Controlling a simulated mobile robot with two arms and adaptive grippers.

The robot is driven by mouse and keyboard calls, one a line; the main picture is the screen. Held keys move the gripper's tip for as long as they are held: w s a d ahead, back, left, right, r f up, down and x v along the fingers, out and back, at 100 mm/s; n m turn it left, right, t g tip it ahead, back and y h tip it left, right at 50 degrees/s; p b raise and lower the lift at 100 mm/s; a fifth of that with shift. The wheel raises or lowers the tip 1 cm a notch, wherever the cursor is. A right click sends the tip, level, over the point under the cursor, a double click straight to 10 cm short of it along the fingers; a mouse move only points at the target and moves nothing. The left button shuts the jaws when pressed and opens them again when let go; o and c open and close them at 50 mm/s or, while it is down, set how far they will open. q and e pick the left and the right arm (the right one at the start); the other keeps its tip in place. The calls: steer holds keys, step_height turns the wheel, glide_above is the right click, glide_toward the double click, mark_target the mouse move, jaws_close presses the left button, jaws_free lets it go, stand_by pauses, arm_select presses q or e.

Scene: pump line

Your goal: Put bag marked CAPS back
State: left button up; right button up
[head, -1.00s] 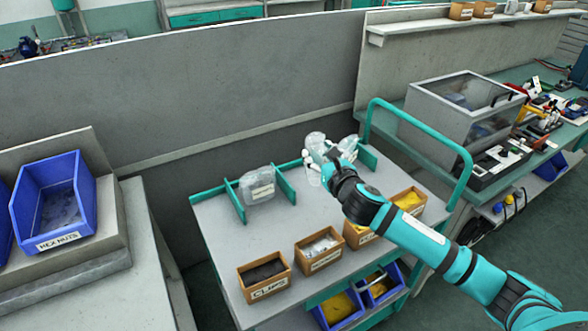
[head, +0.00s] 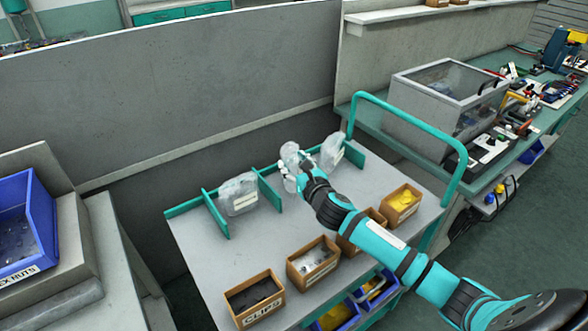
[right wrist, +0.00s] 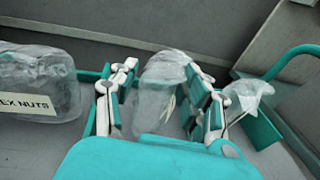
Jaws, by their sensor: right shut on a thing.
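My right gripper (head: 298,174) is shut on a clear plastic bag (head: 291,156) at the back of the grey cart top (head: 245,245). The bag also shows between the two fingers in the right wrist view (right wrist: 160,85). Its label is hidden, so I cannot read a name. In the head view it is between the middle teal divider (head: 268,188) and another clear bag (head: 332,150). I cannot tell whether it touches the cart. A bag (head: 238,193) left of the middle divider has a label partly reading "EX NUTS" (right wrist: 25,104). My left gripper is out of view.
Several small brown boxes line the cart's front, including one labelled CLIPS (head: 254,299). A teal handle rail (head: 415,125) rises at the cart's right. A grey partition (head: 190,90) stands behind. A blue bin (head: 25,225) is at the left.

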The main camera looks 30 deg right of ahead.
steer(key=shift+f, duration=0.75)
steer(key=o, duration=1.4)
steer(key=shift+c, duration=0.2)
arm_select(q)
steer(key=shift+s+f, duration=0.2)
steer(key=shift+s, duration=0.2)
arm_select(e)
steer(key=shift+r, duration=0.25)
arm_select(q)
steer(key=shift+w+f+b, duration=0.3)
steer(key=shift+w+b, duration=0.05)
arm_select(e)
steer(key=s+r, duration=0.1)
steer(key=s, duration=1.1)
steer(key=shift+a+r, duration=0.25)
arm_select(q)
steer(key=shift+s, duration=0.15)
arm_select(e)
steer(key=shift+f, duration=0.1)
